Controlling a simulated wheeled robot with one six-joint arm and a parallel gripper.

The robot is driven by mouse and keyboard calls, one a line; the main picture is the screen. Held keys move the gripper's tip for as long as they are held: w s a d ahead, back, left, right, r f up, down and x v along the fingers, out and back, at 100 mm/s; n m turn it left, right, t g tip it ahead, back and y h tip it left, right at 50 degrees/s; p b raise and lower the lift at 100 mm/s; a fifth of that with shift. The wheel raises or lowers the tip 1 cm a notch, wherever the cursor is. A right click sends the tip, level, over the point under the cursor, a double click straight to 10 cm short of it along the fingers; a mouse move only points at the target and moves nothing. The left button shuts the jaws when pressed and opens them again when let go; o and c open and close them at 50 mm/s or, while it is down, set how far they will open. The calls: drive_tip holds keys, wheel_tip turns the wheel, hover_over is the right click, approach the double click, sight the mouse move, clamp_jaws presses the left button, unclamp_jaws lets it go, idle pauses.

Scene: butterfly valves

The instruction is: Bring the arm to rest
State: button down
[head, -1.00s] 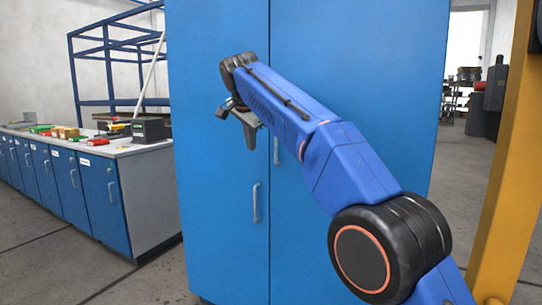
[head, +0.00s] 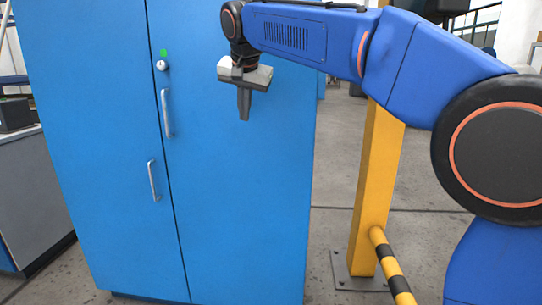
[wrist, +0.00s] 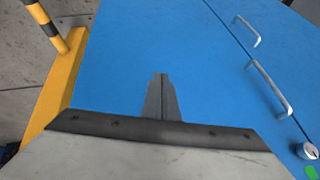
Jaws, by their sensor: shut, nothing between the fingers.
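My gripper (head: 244,118) hangs pointing down in front of the blue cabinet's right door in the head view, with its fingers together and nothing between them. In the wrist view my gripper (wrist: 161,76) also shows closed fingers against the blue door surface. My blue arm reaches in from the right of the head view, with the forearm roughly level. The gap between the fingers and the door cannot be judged exactly.
The blue cabinet (head: 250,200) has two silver handles and a lock (head: 162,65). A yellow post (head: 378,180) with a yellow-black striped bar (head: 392,270) stands right of it. A grey-sided bench (head: 35,190) is at the left. Open floor shows between cabinet and post.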

drive_tip(key=s+d+f+n, duration=0.1)
drive_tip(key=s+d+f, duration=0.35)
drive_tip(key=d, duration=0.35)
drive_tip(key=s+d+f, duration=0.3)
drive_tip(key=s+d, duration=0.3)
drive_tip(key=d, duration=0.2)
drive_tip(key=s+d+f+n, duration=0.1)
drive_tip(key=s+d+f, duration=0.3)
drive_tip(key=d, duration=0.5)
drive_tip(key=s+d+f, duration=0.5)
drive_tip(key=s+f, duration=0.6)
drive_tip(key=s+d+f+n+g+h, duration=0.1)
drive_tip(key=s+d+f, duration=0.5)
drive_tip(key=s+f, duration=0.4)
drive_tip(key=shift+s+d+f, duration=0.3)
drive_tip(key=shift+s+f, duration=0.1)
drive_tip(key=shift+s, duration=0.85)
